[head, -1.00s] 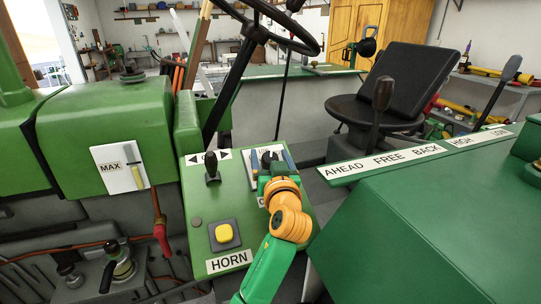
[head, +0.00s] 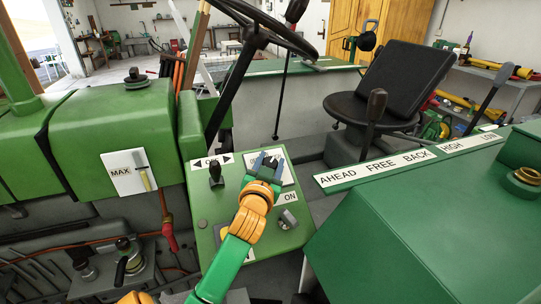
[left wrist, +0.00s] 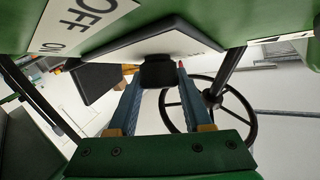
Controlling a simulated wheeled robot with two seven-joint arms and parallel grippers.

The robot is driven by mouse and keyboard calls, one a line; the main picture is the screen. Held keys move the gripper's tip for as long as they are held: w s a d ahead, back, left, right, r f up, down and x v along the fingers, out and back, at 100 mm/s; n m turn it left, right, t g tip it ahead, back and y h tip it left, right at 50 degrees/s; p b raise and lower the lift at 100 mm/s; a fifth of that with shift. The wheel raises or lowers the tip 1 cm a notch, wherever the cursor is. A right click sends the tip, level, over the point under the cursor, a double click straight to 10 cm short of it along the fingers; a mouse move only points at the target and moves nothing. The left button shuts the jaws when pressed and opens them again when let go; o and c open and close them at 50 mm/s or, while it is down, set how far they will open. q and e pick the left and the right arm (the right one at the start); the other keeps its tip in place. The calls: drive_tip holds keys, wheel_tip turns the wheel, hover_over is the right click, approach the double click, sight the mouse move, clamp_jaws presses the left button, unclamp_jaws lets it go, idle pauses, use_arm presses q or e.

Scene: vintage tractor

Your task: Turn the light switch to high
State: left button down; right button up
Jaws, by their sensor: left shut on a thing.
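The light switch shows in the left wrist view as a black knob (left wrist: 158,72) on a white plate (left wrist: 192,42). My left gripper (left wrist: 160,80) has its blue-grey fingers on either side of this knob, shut on it. In the head view my left gripper (head: 268,163) is at the upper part of the green control panel (head: 232,192), over the white switch plate (head: 287,176). The gripper hides the knob and most of the plate's lettering there, so I cannot read its setting. My right gripper is not in view.
A black lever (head: 215,173) stands left of my gripper. A grey rotary knob (head: 288,218) by an ON label (head: 288,197) is below right. The steering wheel (head: 262,25) is above. A green cover (head: 420,220) with gear labels is at the right.

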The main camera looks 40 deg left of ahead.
sight(270, 166)
use_arm(q)
drive_tip(key=shift+c, duration=1.6)
unclamp_jaws()
drive_tip(key=b+v, duration=0.1)
drive_tip(key=v, duration=0.6)
drive_tip(key=shift+s+d, duration=0.1)
drive_tip(key=shift+f, duration=0.15)
